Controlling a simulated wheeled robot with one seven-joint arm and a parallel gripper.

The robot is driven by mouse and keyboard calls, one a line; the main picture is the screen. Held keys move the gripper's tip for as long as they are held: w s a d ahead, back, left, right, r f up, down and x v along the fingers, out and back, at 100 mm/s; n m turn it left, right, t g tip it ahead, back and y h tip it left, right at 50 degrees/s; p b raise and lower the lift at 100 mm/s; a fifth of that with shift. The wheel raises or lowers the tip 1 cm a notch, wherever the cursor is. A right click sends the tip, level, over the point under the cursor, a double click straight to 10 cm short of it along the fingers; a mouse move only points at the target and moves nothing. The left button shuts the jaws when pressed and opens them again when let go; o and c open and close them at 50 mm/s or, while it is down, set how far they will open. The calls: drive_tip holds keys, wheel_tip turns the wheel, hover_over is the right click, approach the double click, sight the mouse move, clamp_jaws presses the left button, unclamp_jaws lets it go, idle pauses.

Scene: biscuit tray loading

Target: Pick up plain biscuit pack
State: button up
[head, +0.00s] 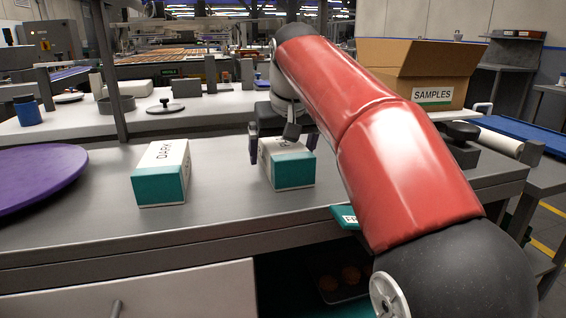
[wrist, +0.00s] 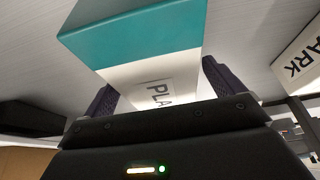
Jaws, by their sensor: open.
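The plain biscuit pack (head: 291,169) is a white and teal box standing on the grey metal counter in the head view. In the wrist view the pack (wrist: 140,40) shows its teal side and white top lettered "PLA", with the rest of the word hidden. My gripper (head: 270,146) is at the pack, with one dark finger on its left side; my arm hides part of the view. In the wrist view the two fingers of my gripper (wrist: 160,88) stand open on either side of the pack. I cannot tell whether they touch it.
A similar pack marked "DARK" (head: 162,172) stands to the left, also seen in the wrist view (wrist: 302,60). A purple round plate (head: 38,180) lies at far left. A cardboard box marked "SAMPLES" (head: 418,72) is behind right. Counter between the packs is clear.

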drive_tip(key=shift+w+f, duration=0.25)
drive_tip(key=shift+f, duration=0.35)
drive_tip(key=c, duration=1.2)
drive_tip(key=shift+o, duration=0.2)
drive_tip(key=shift+r, duration=0.1)
